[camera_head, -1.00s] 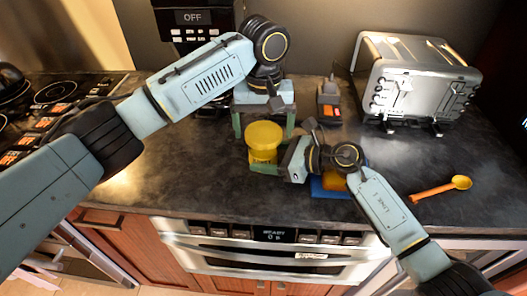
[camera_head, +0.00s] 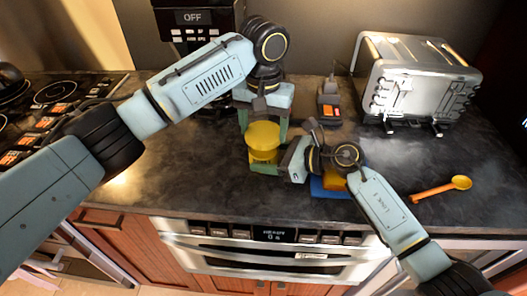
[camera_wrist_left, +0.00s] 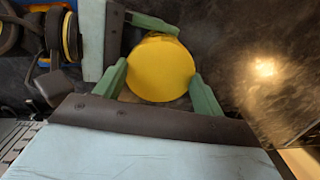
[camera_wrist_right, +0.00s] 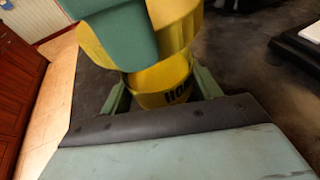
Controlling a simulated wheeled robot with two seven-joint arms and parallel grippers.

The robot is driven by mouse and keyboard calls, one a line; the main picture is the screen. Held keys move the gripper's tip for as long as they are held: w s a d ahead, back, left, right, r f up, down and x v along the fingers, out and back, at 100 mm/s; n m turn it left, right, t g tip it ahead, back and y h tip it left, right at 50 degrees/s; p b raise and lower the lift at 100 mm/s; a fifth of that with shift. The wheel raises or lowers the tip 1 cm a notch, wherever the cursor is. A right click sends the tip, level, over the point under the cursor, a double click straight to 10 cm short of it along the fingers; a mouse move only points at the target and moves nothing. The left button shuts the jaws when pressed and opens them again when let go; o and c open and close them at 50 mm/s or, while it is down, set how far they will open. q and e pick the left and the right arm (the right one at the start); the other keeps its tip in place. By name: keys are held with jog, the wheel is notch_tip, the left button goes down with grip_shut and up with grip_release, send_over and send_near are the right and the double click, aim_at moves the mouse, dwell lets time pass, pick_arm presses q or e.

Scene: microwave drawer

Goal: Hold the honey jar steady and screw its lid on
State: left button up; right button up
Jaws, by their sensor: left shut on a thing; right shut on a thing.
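The yellow honey jar (camera_wrist_right: 165,85), with part of a dark label showing, stands upright on the dark counter. My right gripper (camera_head: 265,169) is shut around its lower body from the right. The wide yellow lid (camera_head: 263,132) sits at the jar's top; I cannot tell how far it is threaded. My left gripper (camera_head: 264,127) comes from behind and above, shut on the lid's sides. In the left wrist view the round lid (camera_wrist_left: 160,68) lies between the green fingertips. In the right wrist view a left finger hides part of the lid (camera_wrist_right: 174,14).
A blue item (camera_head: 328,188) with an orange thing on it lies partly behind my right wrist. An orange spoon (camera_head: 442,190) lies at the right. A silver toaster (camera_head: 418,82) stands at the back right. The cooktop (camera_head: 60,92) is at the left. The counter's left middle is clear.

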pick_arm(q)
jog(key=m, duration=0.3)
jog(key=shift+m, duration=0.4)
jog(key=m, duration=0.3)
jog(key=shift+d+m, duration=0.1)
jog(key=shift+m, duration=0.3)
jog(key=m, duration=0.3)
jog(key=shift+m, duration=0.4)
jog(key=m, duration=0.3)
jog(key=shift+s+d, duration=0.1)
jog(key=o, duration=1)
